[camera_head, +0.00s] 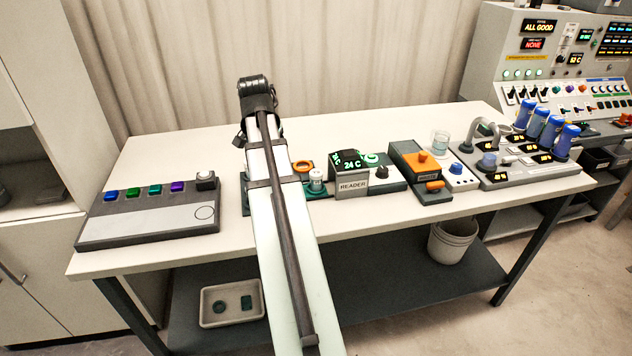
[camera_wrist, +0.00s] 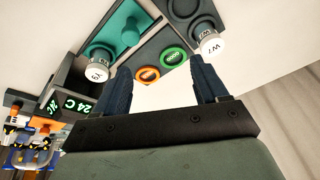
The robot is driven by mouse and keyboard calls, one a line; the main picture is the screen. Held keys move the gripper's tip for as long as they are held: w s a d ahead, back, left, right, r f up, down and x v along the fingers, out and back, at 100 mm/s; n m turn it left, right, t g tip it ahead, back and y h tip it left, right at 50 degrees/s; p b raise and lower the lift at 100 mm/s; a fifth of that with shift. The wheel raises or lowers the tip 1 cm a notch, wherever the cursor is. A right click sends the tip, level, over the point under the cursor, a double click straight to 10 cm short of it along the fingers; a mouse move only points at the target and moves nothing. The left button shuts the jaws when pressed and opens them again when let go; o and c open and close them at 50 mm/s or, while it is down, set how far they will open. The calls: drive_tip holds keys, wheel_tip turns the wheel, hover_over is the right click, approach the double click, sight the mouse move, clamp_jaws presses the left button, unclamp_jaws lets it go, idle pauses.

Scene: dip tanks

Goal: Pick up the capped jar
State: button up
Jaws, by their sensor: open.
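In the wrist view my gripper (camera_wrist: 161,66) is open, with its two dark blue fingers wide apart and nothing between them. Two small jars with white, labelled caps show beyond the fingers. One jar (camera_wrist: 98,69) is left of the left fingertip, by a teal panel. The other jar (camera_wrist: 210,43), its cap apparently marked W7, is near the right fingertip at a dark holder. In the head view a small pale-topped jar (camera_head: 316,179) stands just right of my arm; my arm hides the gripper's fingers and part of the bench there. I cannot tell which jar is the one named.
The reader (camera_head: 352,186) stands right of the jar. An orange ring (camera_wrist: 147,74) and a green ring (camera_wrist: 173,57) lie between the jars. A button panel (camera_head: 150,215) is at the left. Blue-capped cylinders (camera_head: 525,115) and a beaker (camera_head: 440,142) are at the right.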

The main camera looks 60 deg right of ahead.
sight(316, 172)
drive_tip(key=s+d+r+m+g, duration=0.1)
drive_tip(key=s+d, duration=0.2)
drive_tip(key=s, duration=0.2)
drive_tip(key=s+d+r+m, duration=0.1)
drive_tip(key=s+d+m, duration=0.15)
drive_tip(key=s, duration=0.25)
drive_tip(key=shift+n, duration=0.35)
drive_tip(key=shift+s+d+x, duration=0.1)
drive_tip(key=shift+s+x, duration=0.05)
drive_tip(key=shift+x, duration=2.2)
drive_tip(key=shift+s+d+x, duration=0.1)
drive_tip(key=shift+s+x, duration=0.05)
drive_tip(key=shift+x, duration=2.15)
drive_tip(key=shift+s+d+x, duration=0.1)
drive_tip(key=shift+s+x, duration=0.05)
drive_tip(key=shift+x, duration=2.2)
drive_tip(key=c, duration=1.1)
drive_tip(key=shift+r, duration=0.15)
